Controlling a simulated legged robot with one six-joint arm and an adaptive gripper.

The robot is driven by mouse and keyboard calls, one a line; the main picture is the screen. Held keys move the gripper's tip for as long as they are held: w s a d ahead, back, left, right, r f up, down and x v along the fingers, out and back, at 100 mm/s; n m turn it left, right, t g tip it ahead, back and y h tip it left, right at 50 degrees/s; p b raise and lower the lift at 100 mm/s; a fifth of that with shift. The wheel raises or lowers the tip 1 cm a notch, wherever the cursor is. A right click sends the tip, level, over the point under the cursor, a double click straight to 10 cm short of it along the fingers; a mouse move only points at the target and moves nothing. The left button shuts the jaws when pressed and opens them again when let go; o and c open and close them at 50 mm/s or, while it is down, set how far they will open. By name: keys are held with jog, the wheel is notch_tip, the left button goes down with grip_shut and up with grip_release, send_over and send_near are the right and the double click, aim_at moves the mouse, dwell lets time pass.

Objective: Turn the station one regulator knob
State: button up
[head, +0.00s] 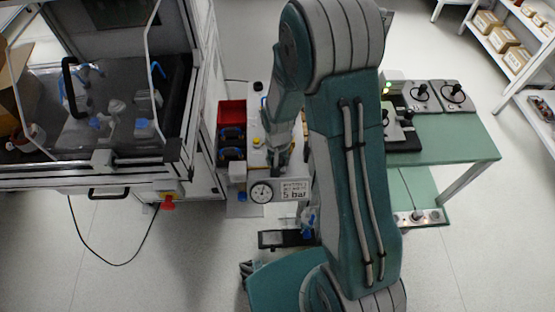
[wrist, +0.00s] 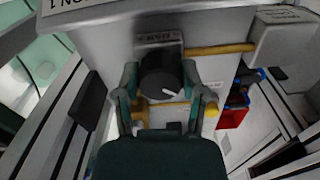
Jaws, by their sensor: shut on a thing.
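The regulator knob (wrist: 162,84) is dark and round with a white pointer mark, seen in the wrist view on the front of a grey housing (wrist: 110,45). The pointer slants toward the lower right. My gripper (wrist: 160,76) has one finger on each side of the knob and is shut on it. In the head view a round pressure gauge (head: 261,192) sits beside a plate (head: 294,190) that reads "5 bar". The knob is hidden there, and my arm covers much of the station.
A red bin (head: 232,112) stands left of the arm. A glass-sided machine (head: 110,165) with a red button (head: 168,202) stands farther left. A green table (head: 455,140) with control boxes is at right. Yellow pipes (wrist: 220,49) run beside the knob.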

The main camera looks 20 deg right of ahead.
jog(key=shift+n, duration=0.4)
jog(key=o, duration=1.1)
jog(key=shift+o, duration=0.2)
notch_tip(320, 180, up, 12)
jog(key=shift+w+a+f, duration=0.1)
